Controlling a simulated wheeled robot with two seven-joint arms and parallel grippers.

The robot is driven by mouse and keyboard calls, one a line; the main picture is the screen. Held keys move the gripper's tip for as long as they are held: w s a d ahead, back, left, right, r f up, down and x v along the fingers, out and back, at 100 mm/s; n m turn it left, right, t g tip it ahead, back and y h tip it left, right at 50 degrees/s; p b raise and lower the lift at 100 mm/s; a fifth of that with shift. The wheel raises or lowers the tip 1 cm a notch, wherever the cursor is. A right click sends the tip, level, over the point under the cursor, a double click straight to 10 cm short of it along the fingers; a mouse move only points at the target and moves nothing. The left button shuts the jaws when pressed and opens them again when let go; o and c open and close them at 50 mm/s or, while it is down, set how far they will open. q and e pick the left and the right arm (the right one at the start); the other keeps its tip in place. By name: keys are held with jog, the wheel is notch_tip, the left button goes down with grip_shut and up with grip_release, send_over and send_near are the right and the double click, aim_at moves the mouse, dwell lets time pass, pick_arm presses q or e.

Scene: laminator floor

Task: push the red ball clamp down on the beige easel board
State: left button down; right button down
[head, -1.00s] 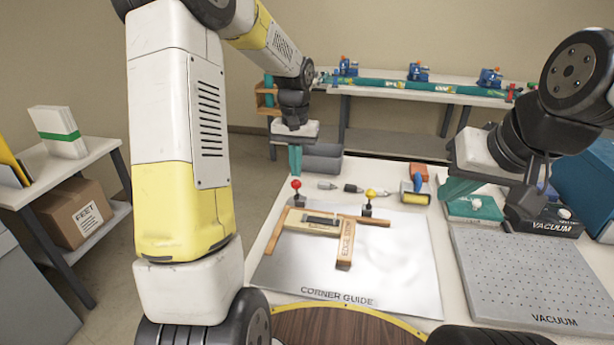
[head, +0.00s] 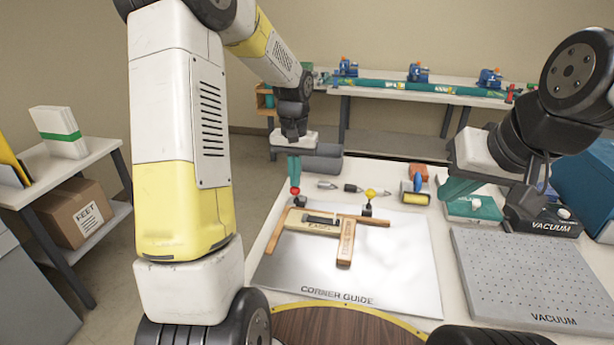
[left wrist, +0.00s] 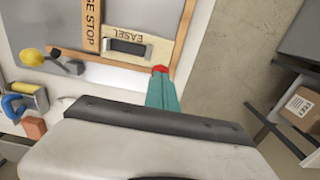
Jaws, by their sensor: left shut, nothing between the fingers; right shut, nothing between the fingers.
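The red ball clamp (head: 295,192) stands at the far left corner of the wooden corner guide. The beige easel board (head: 310,225) lies flat in the corner guide, with a dark handle piece on top. My left gripper (head: 294,178) points down with its teal fingers shut and empty, its tips at the top of the red ball. My right gripper (head: 455,188) is shut and empty above the right side of the table.
A yellow ball clamp (head: 370,194) stands to the right of the board. The edge stop (head: 346,243) lies beside it. A perforated vacuum plate (head: 525,275) is at the right. The front of the metal corner guide plate (head: 380,285) is clear.

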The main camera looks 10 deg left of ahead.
pick_arm(q)
jog(key=shift+w+f, duration=0.1)
jog(key=shift+f, duration=0.25)
jog(key=shift+w+f, duration=0.15)
jog(key=shift+f, duration=0.1)
jog(key=shift+r, duration=0.2)
notch_tip(320, 180, up, 8)
dwell(0.6)
jog(key=s+d+r+t+h, duration=0.1)
jog(key=s+r+t, duration=0.2)
jog(key=s, duration=0.8)
jog(key=s+d+r+t+h, duration=0.1)
jog(key=s+r+t, duration=0.2)
jog(key=s, duration=0.9)
notch_tip(320, 180, up, 3)
jog(key=shift+f, duration=0.15)
